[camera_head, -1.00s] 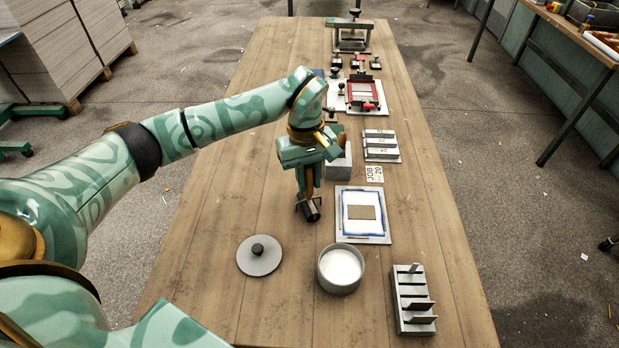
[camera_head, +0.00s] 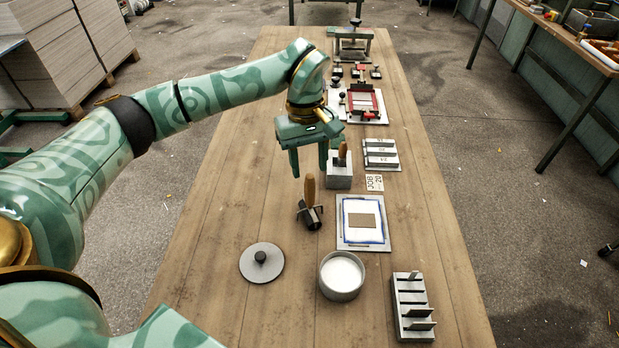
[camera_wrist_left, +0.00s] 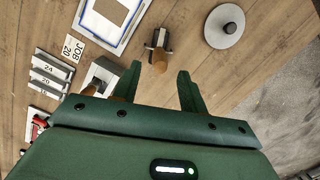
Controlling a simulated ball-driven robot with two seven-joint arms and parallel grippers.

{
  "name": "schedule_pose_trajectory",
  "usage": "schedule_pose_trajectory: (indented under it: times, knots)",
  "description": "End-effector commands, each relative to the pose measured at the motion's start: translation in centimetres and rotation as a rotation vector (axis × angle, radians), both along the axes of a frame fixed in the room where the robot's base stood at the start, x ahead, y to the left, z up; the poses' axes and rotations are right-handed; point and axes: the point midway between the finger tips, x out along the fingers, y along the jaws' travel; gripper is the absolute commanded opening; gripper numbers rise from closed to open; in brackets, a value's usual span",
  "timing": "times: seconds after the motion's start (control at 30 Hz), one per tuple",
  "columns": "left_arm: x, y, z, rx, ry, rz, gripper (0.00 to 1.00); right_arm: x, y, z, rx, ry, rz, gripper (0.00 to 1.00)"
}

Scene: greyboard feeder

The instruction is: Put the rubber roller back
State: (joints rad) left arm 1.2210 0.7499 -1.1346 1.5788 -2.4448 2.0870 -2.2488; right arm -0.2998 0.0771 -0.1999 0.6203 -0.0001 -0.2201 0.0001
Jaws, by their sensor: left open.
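The rubber roller (camera_head: 311,208) stands on the table in a dark metal rest, its wooden handle pointing up. It also shows in the left wrist view (camera_wrist_left: 158,42), seen from above. My left gripper (camera_head: 309,172) is open and empty, its fingers pointing down just above and behind the handle, apart from it. In the left wrist view my left gripper (camera_wrist_left: 173,80) shows its two spread fingers with the roller beyond them. My right gripper is not in view.
Right of the roller lies a blue-edged board (camera_head: 372,240) with a brown card. A grey block (camera_head: 338,180) holding a wooden handle stands close to my left gripper. A white-filled pot (camera_head: 341,290), a round lid (camera_head: 247,262) and a slotted rack (camera_head: 400,325) lie nearer. The table's left side is clear.

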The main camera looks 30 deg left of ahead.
Motion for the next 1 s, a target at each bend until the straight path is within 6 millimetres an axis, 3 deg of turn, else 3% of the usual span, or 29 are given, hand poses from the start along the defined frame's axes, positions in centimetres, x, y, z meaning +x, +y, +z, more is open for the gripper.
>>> schedule_pose_trajectory:
  times: [0.03, 0.2, 0.37, 0.87, 0.93, 1.0]
  knots:
    - [0.2, 0.2, 1.5, 0.001, -0.005, 0.001, 0.42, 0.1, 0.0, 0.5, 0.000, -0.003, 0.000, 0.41]
    - [0.4, 0.5, 4.2, 0.001, -0.003, 0.000, 0.42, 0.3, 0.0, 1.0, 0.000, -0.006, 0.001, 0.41]
    - [0.5, 0.6, 5.2, 0.001, -0.001, 0.000, 0.42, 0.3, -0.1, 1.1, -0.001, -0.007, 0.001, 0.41]
    - [0.5, 0.6, 5.3, 0.000, 0.000, 0.000, 0.42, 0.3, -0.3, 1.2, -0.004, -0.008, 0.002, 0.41]
    - [0.5, 0.6, 6.3, 0.000, -0.005, 0.000, 0.42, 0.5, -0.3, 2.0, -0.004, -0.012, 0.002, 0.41]
    - [0.3, 0.6, 8.6, -0.001, -0.016, 0.000, 0.42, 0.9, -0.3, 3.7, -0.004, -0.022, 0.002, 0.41]
